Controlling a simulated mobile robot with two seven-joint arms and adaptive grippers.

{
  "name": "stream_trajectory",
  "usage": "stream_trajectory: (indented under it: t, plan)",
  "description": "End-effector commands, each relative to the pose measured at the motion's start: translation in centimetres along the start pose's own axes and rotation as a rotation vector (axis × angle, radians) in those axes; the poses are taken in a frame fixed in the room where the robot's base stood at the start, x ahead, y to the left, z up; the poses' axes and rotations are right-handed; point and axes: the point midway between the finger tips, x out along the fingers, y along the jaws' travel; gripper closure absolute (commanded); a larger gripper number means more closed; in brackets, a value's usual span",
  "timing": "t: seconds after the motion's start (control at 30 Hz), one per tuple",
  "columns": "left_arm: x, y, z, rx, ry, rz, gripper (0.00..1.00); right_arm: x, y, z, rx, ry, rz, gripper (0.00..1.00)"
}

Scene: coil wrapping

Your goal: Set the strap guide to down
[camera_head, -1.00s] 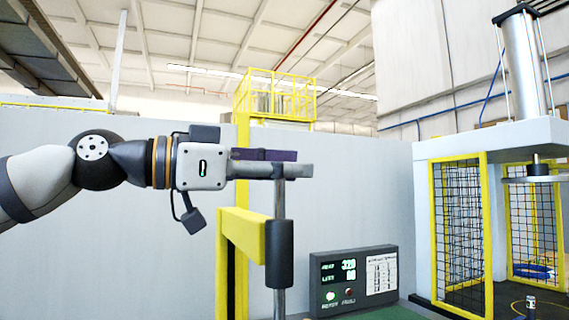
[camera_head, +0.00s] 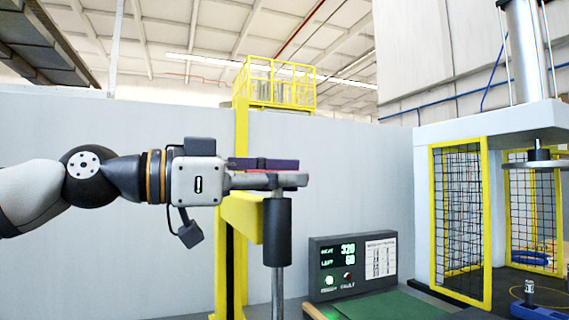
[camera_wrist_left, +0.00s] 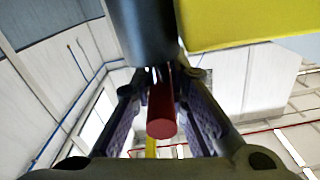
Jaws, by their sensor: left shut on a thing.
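The strap guide is a vertical grey rod (camera_head: 278,290) that runs through a black sleeve (camera_head: 277,232) on a yellow bracket (camera_head: 243,215). A red bar (camera_head: 296,179) shows at its top, between the jaws. My left gripper (camera_head: 282,172) comes in level from the left and is shut on this red bar, just above the sleeve. In the left wrist view the red bar (camera_wrist_left: 162,115) lies between the fingers, with the dark sleeve (camera_wrist_left: 145,30) close by. The fingers hide part of the bar. My right gripper is not in view.
A control box (camera_head: 352,265) with green digits stands behind, right of the rod, by a green surface (camera_head: 385,306). A press with yellow mesh guards (camera_head: 460,215) stands at the right. A grey wall (camera_head: 340,160) is behind.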

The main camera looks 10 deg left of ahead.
Motion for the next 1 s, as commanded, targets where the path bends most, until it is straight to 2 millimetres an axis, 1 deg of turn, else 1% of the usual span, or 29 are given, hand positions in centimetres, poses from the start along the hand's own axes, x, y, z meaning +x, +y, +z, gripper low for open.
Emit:
stream_trajectory:
  t: [0.03,0.2,0.23,0.27,0.3,0.6,0.67,0.77,0.9,1.0]
  plan:
    - [0.1,0.1,0.5,-0.002,-0.010,0.005,1.00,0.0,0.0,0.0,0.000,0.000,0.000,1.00]
    - [0.1,0.1,0.5,-0.003,-0.013,0.006,1.00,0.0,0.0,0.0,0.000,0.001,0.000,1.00]
    - [0.1,0.2,0.6,-0.003,-0.013,0.006,0.82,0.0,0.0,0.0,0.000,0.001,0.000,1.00]
    - [0.1,0.2,0.6,-0.003,-0.014,0.007,0.75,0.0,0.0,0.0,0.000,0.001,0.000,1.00]
    - [0.1,0.2,0.6,-0.004,-0.014,0.007,0.66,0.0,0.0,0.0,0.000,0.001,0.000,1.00]
    - [0.1,0.1,0.4,-0.003,-0.010,0.004,0.65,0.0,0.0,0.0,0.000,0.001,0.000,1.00]
    - [-0.3,0.1,0.3,-0.003,-0.009,0.004,0.65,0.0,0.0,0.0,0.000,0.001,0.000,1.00]
    - [-2.0,-0.1,0.2,-0.004,-0.007,0.001,0.65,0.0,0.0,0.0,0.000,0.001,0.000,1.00]
    - [-5.9,-0.1,0.3,-0.004,-0.007,0.000,0.65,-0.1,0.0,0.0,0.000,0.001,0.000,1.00]
    - [-8.5,-0.1,0.3,-0.005,-0.008,0.000,0.65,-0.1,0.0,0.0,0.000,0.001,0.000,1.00]
